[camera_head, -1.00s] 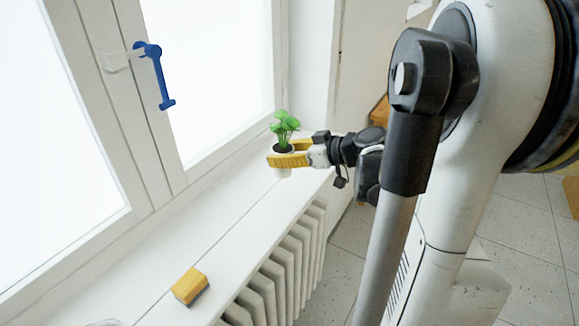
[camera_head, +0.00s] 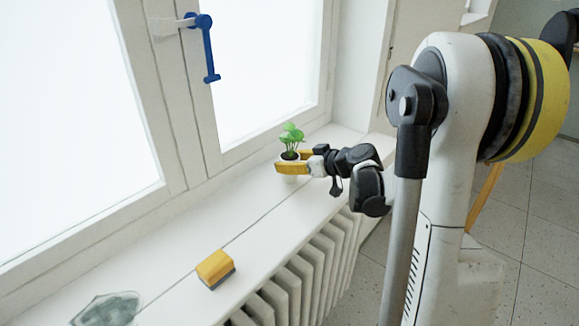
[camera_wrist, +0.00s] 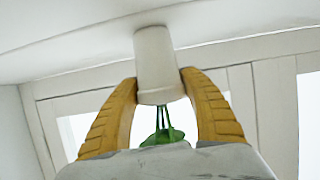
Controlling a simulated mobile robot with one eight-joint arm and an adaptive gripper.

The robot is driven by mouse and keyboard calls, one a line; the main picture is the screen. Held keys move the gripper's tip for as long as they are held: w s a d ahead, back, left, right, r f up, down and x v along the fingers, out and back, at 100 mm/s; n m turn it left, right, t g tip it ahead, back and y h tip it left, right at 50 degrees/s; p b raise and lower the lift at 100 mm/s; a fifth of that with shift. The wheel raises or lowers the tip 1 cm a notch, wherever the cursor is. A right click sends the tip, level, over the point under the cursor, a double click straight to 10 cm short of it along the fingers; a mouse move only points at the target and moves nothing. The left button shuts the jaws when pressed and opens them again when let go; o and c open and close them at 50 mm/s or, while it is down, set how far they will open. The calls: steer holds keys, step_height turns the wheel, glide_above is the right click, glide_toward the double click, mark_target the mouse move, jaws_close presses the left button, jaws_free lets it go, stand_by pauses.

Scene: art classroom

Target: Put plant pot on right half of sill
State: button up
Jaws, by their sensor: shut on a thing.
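The plant pot (camera_head: 289,179) is small and white with a green leafy plant. It is upright at the far, right-hand part of the white sill (camera_head: 183,262), near the window. My gripper (camera_head: 280,164) has yellow fingers closed around the pot, reaching in from the right. In the wrist view, which is upside down, the pot (camera_wrist: 154,62) sits between both fingers, its base toward the sill surface at the top. The leaves (camera_wrist: 162,135) are partly hidden by the gripper body. I cannot tell whether the base touches the sill.
A yellow block with a grey underside (camera_head: 216,268) lies on the nearer sill. A translucent grey-green thing (camera_head: 106,308) lies at the lower left. A blue window handle (camera_head: 208,48) hangs above the sill. A white radiator (camera_head: 300,275) stands below. Sill between block and pot is clear.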

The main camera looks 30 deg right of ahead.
steer(key=shift+r, duration=0.1)
steer(key=shift+f, duration=0.25)
steer(key=o, duration=1.4)
steer(key=shift+r, duration=0.2)
